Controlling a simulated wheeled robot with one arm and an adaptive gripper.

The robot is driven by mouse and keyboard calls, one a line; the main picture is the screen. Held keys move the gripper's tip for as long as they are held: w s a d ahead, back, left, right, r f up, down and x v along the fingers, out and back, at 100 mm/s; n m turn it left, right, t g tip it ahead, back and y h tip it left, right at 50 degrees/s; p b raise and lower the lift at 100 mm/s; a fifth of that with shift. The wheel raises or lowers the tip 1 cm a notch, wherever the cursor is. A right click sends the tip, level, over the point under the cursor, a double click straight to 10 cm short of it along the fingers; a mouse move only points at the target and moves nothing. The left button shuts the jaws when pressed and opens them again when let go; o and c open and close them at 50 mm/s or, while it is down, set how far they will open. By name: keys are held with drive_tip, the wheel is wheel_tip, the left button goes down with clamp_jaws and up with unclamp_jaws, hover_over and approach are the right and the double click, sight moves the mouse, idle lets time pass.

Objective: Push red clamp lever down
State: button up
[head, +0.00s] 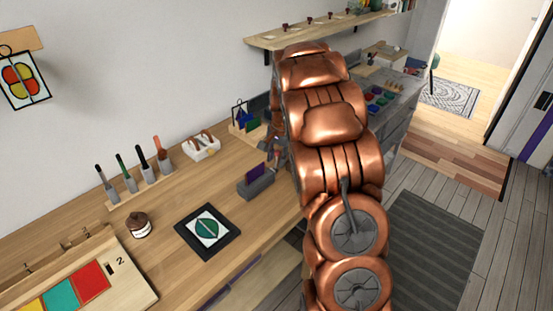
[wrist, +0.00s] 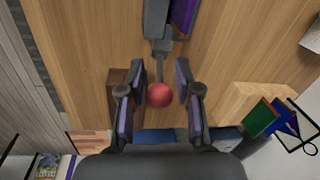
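The red ball knob of the clamp lever (wrist: 160,95) shows in the wrist view at the end of a short grey rod. The rod joins a grey clamp (wrist: 157,20) that holds a purple piece (wrist: 183,17). In the head view the grey clamp (head: 258,188) stands on the workbench with the purple piece upright in it. My gripper (wrist: 160,70) is open, with one finger on each side of the red knob and visible gaps to it. In the head view my copper arm hides most of the gripper and the lever.
The wooden workbench (head: 180,215) also holds a dark tile with a green leaf design (head: 208,231), a small jar (head: 138,226), a rack of upright tools (head: 140,184) and a white holder (head: 202,147). A rack with coloured pieces (wrist: 265,118) lies right of my gripper.

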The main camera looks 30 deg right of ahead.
drive_tip(key=shift+w+f, duration=0.1)
drive_tip(key=shift+f, duration=0.75)
clamp_jaws()
